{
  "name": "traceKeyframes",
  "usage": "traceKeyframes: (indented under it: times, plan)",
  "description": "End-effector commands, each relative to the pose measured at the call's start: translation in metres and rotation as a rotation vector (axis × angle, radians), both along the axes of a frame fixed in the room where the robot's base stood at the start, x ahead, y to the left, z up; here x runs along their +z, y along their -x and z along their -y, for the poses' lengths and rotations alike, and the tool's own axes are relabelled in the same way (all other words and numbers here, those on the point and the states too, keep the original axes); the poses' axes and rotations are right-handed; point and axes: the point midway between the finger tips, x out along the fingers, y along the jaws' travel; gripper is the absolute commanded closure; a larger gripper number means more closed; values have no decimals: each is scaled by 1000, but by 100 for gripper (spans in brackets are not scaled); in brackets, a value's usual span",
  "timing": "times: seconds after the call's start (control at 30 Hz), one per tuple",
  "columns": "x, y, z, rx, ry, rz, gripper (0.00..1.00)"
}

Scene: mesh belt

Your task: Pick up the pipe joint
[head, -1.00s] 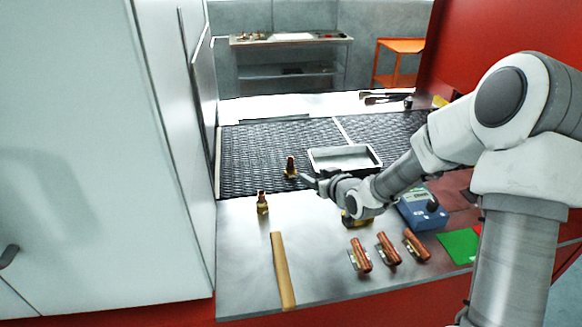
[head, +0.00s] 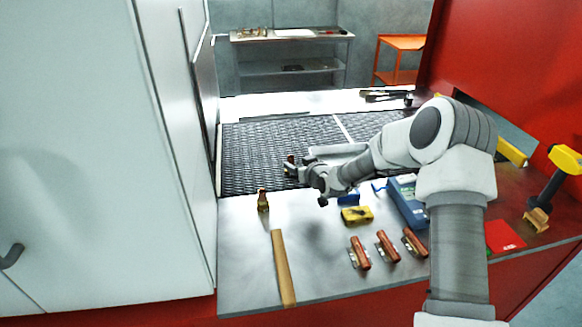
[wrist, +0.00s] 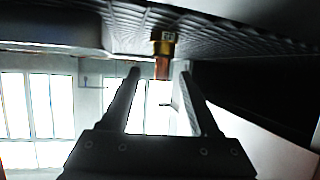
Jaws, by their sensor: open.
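A pipe joint with a brass base and copper upper part (wrist: 163,45) stands on the black mesh belt (head: 255,172). It appears upside down in the wrist view, in line with the gap between my fingertips. In the head view, my gripper mostly hides this joint, and only a bit of it shows (head: 291,159). My gripper (wrist: 160,72) is open, low over the belt, with its fingers pointing at the joint. I cannot tell how far the joint reaches between the fingers. A second brass joint (head: 263,200) stands upright on the metal counter in front of the belt.
A grey tray (head: 338,150) sits on the belt just behind my wrist. A wooden strip (head: 283,268), red-handled clamps (head: 360,253), a yellow block (head: 357,215) and a blue meter (head: 408,200) lie on the counter. A tall pale cabinet (head: 110,150) bounds the left side.

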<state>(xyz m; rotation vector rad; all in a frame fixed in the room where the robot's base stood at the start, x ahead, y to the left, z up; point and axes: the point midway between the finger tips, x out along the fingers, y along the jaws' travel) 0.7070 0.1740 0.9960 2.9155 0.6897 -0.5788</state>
Motion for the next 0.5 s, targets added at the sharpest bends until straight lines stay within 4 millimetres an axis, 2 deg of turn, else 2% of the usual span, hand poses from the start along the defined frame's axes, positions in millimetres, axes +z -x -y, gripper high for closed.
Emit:
traceKeyframes:
  times: [0.3, 0.5]
  plan:
    - [-9, -30, -19, 0, -2, -2, 38]
    - [-14, -40, -24, 1, 0, 0, 38]
